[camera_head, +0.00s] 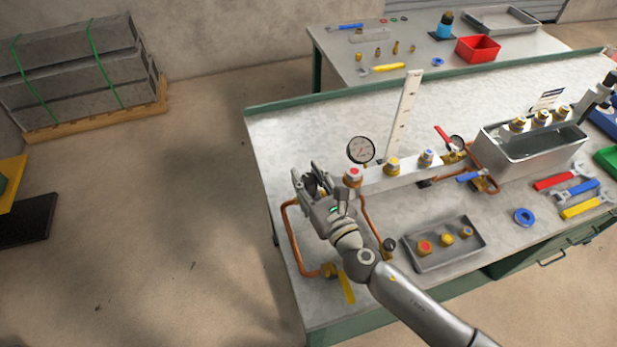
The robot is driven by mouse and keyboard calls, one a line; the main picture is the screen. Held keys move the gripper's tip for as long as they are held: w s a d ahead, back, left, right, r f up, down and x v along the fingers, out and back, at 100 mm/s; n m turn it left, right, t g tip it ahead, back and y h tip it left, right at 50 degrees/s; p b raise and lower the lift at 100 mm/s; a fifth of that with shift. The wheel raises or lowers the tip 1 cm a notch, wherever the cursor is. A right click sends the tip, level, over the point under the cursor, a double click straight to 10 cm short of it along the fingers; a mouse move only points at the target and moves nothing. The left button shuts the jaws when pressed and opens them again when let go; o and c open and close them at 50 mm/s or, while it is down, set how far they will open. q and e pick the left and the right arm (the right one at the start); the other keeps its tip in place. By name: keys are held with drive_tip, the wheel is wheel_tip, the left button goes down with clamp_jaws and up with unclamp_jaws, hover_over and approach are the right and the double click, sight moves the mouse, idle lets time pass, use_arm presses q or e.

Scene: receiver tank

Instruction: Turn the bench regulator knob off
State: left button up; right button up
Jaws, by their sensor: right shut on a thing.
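My right gripper (308,178) reaches in from the lower right over the left end of the bench. Its fingers are shut around a dark part at the left end of the pipe assembly. This is where the bench regulator knob appears to be; the gripper and wrist hide most of it, so its setting cannot be read. A round white pressure gauge (361,150) stands just right of and behind the gripper. My left gripper is not in view.
A red-capped brass fitting (353,177) stands close to the gripper's right. A copper pipe (292,240) and yellow-handled valve (346,287) lie nearer the front. A grey tray (412,262) holds fittings. A metal tank (500,162) and wrenches (555,180) are farther right.

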sight(309, 178)
drive_tip(key=shift+d+f+n+g+y+b, duration=0.15)
drive_tip(key=shift+n+g+y+b, duration=0.45)
drive_tip(key=shift+n+y, duration=0.45)
drive_tip(key=n+g+y+b, duration=0.3)
drive_tip(key=b, duration=0.2)
drive_tip(key=n+g+y+b, duration=0.3)
drive_tip(key=g+b, duration=0.1)
drive_tip(key=b, duration=0.1)
drive_tip(key=shift+f, duration=0.2)
drive_tip(key=shift+r+n+g+y+b, duration=0.25)
drive_tip(key=shift+n+g+y+b, duration=0.15)
drive_tip(key=shift+g+b, duration=0.65)
drive_tip(key=o, duration=1)
drive_tip(key=shift+o, duration=0.2)
drive_tip(key=shift+r, duration=0.15)
wheel_tip(309, 178, up, 10)
drive_tip(key=shift+f, duration=0.1)
